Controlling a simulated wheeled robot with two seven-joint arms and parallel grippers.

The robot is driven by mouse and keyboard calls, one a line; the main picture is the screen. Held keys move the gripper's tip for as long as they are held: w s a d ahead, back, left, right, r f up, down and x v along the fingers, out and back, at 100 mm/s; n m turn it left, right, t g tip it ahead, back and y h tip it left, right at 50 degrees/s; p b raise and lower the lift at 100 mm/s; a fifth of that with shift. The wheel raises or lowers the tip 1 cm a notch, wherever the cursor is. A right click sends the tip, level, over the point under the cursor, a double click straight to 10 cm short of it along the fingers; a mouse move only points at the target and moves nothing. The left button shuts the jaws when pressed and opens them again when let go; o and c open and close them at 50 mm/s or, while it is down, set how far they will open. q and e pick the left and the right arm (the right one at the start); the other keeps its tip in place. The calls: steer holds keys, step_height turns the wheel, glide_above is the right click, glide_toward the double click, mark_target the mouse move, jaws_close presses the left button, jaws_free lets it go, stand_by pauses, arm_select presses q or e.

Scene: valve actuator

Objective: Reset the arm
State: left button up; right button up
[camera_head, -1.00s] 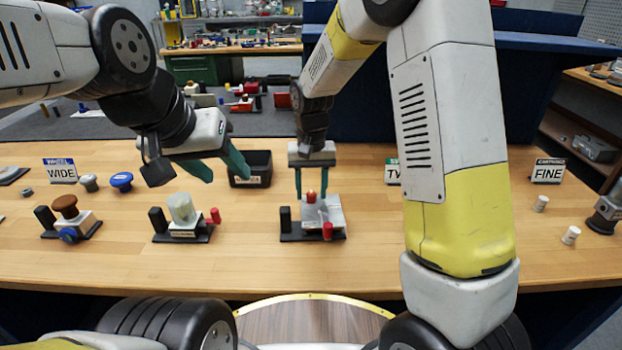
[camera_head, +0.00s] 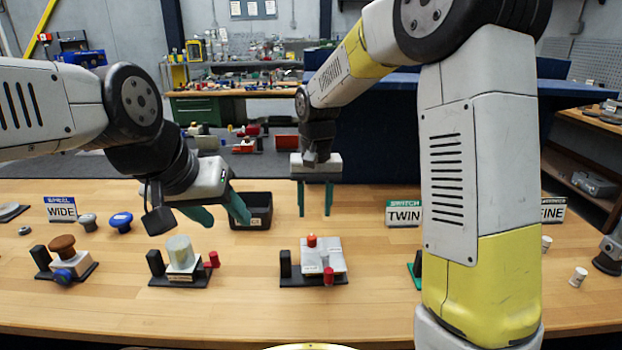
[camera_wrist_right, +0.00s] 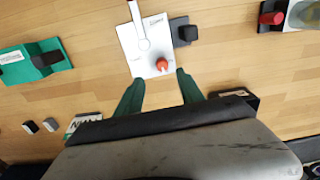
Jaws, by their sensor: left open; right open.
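My right gripper (camera_head: 315,200) is open and empty in the head view, with teal fingers pointing down above and behind a valve unit. That unit has a light metal plate (camera_head: 334,254), a red-orange knob (camera_head: 311,240) and a red-ended lever (camera_head: 328,276) on a black base. The right wrist view shows the plate (camera_wrist_right: 128,45), the orange-red knob (camera_wrist_right: 162,64) and the grey lever (camera_wrist_right: 139,22), with the open fingers (camera_wrist_right: 160,92) apart from them. My left gripper (camera_head: 222,213) is open and empty, behind the unit with a translucent cylinder (camera_head: 180,251).
A unit with a brown knob (camera_head: 62,244) stands at the left. A black bin (camera_head: 262,212) sits behind the units. Signs WIDE (camera_head: 61,209) and TWIN (camera_head: 402,213) stand on the table. A green-based unit (camera_wrist_right: 33,62) is partly hidden by my right arm.

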steer(key=s+d+r+t, duration=0.2)
steer(key=s+d+r, duration=0.1)
steer(key=s, duration=0.3)
steer(key=s+d+r+t+y, duration=0.1)
steer(key=s+d+r+t, duration=0.1)
steer(key=s+d+r, duration=0.2)
steer(key=s+d+r+t+y, duration=0.1)
steer(key=s+d+r+t, duration=0.1)
steer(key=s+d, duration=0.4)
steer(key=s+r, duration=0.1)
steer(key=s, duration=0.2)
steer(key=shift+s+r, duration=0.3)
steer(key=shift+r, duration=0.05)
steer(key=shift+d, duration=0.1)
